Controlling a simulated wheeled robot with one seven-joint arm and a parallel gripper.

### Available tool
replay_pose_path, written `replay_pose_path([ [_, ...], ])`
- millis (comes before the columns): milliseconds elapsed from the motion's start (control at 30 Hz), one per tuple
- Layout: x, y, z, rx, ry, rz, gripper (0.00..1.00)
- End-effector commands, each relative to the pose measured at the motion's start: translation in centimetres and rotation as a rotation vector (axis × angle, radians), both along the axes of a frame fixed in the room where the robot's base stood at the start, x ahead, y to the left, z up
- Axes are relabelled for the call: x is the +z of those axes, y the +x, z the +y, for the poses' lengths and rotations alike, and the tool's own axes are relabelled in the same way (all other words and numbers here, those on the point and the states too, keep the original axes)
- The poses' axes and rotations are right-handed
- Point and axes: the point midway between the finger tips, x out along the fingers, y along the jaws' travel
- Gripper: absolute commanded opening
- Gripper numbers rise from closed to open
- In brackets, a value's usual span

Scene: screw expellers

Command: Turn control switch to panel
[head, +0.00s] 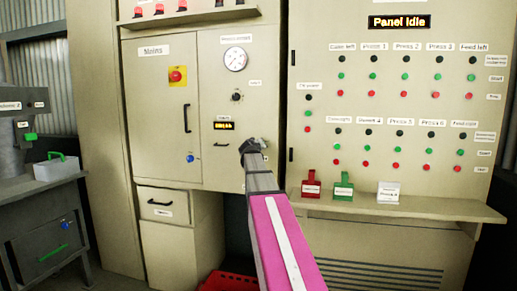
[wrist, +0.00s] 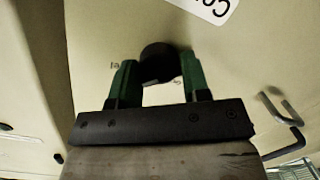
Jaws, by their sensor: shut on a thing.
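The control switch is a round black knob (wrist: 159,62) on a cream panel, seen in the wrist view under a white label (wrist: 207,8) that is cut off after "Co". Small marks, too blurred to read, sit on both sides of the knob. My gripper (wrist: 158,77) has its green fingers on either side of the knob and is shut on it. In the head view my gripper (head: 252,147) is at the right side of the mains cabinet (head: 155,75) and hides the knob. Which way the knob points cannot be told.
A dark handle (wrist: 283,142) stands out close to my gripper's right in the wrist view. The button panel (head: 465,35) at right reads "Panel Idle". A shelf (head: 450,207) below it holds red, green and white tagged items. A red crate (head: 230,281) stands low in front.

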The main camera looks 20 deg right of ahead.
Motion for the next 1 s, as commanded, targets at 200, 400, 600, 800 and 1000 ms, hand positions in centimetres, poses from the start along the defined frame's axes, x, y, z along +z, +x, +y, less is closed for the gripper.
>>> replay_pose_path([
  [200,0.1,0.0,-0.1,-0.001,-0.002,-0.001,0.66],
  [400,0.1,-0.1,0.0,-0.001,-0.001,0.000,0.66],
  [600,0.2,-1.3,0.8,0.001,-0.001,0.000,0.66],
  [800,0.6,-4.1,2.5,0.000,-0.001,-0.001,0.66],
  [1000,1.0,-7.2,4.6,0.000,-0.002,-0.001,0.66],
])
